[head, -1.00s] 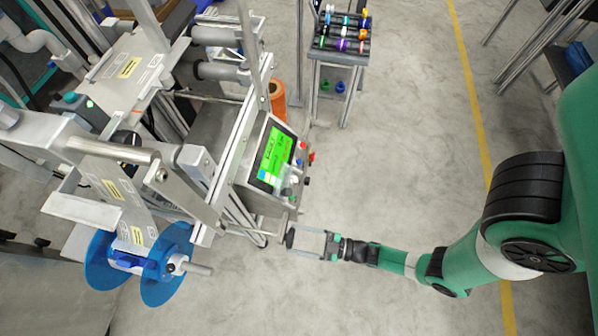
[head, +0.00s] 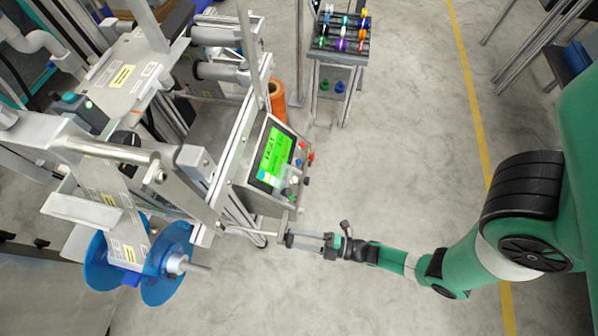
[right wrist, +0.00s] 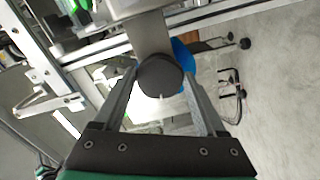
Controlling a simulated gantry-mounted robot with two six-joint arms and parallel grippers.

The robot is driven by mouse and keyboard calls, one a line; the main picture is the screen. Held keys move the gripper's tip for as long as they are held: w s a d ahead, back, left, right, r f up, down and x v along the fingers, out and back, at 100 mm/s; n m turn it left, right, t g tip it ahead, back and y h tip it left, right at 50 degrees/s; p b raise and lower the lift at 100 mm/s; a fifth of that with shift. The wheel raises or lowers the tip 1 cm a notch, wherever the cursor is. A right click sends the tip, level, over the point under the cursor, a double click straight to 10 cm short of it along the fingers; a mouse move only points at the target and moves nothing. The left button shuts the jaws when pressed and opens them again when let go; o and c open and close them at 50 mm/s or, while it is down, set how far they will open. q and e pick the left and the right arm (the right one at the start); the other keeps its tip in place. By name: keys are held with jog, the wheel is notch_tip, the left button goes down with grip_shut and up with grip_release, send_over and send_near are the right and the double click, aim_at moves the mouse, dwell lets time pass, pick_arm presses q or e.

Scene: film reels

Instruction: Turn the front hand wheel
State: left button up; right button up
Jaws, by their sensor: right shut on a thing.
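The front hand wheel (right wrist: 160,75) is a dark round knob in the right wrist view. It sits between the two fingers of my right gripper (right wrist: 161,88), which is shut on its sides. In the head view my right gripper (head: 288,240) reaches in from the right to the wheel, at the lower front of the machine below the control panel. The gripper is seen nearly edge-on there, and the wheel is mostly hidden by the fingers. My left gripper is not in view.
The control panel (head: 276,160) with a green screen and buttons is just above the gripper. A rack of coloured spools (head: 342,35) stands behind.

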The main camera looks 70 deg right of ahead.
jog(key=shift+n, duration=1.9)
jog(key=o, duration=1.3)
jog(key=shift+w, duration=0.1)
